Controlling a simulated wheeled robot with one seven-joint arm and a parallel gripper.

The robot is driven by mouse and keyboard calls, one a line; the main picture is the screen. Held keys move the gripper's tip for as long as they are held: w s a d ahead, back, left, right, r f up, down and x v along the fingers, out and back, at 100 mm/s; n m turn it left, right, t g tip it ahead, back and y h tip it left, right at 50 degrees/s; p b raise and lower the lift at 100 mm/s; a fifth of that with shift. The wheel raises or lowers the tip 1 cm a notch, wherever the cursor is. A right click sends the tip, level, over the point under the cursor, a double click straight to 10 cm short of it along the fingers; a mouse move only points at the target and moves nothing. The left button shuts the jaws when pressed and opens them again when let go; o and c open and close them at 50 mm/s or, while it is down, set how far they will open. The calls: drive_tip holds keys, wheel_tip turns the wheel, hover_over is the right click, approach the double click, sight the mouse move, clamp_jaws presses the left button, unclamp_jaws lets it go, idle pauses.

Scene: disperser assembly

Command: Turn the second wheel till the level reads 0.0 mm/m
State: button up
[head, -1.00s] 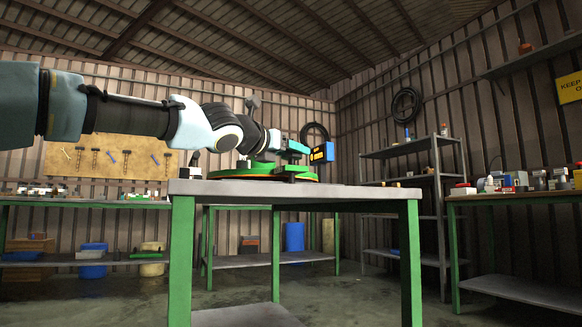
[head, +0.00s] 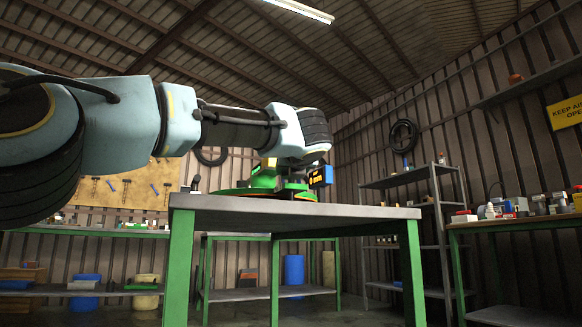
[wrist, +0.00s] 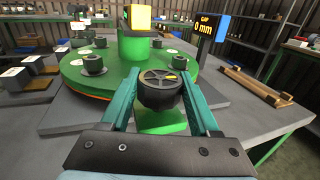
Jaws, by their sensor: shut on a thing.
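Several dark knobs stand on the round green plate (wrist: 75,78). A box with a yellow face (wrist: 138,18), perhaps the level, sits on the green column (wrist: 138,48); no reading is legible. A display (wrist: 207,24) reads "GAP 0 mm". In the head view, my arm hides the gripper and wheel.
The machine stands on a grey table (head: 330,210) with green legs. A wooden bar (wrist: 252,85) lies at the right of the tabletop in the wrist view. Small blocks (wrist: 35,65) lie at its left. Shelves (head: 415,180) and side benches stand apart from the table.

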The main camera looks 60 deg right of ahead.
drive_tip(key=shift+r+n+t+y+p, duration=0.1)
drive_tip(key=shift+n+t+y+p, duration=0.7)
drive_tip(key=shift+t, duration=0.2)
drive_tip(key=o, duration=1.4)
drive_tip(key=p+v, duration=0.1)
drive_tip(key=v, duration=0.9)
drive_tip(key=shift+s+a+p, duration=0.15)
drive_tip(key=shift+s+p, duration=0.15)
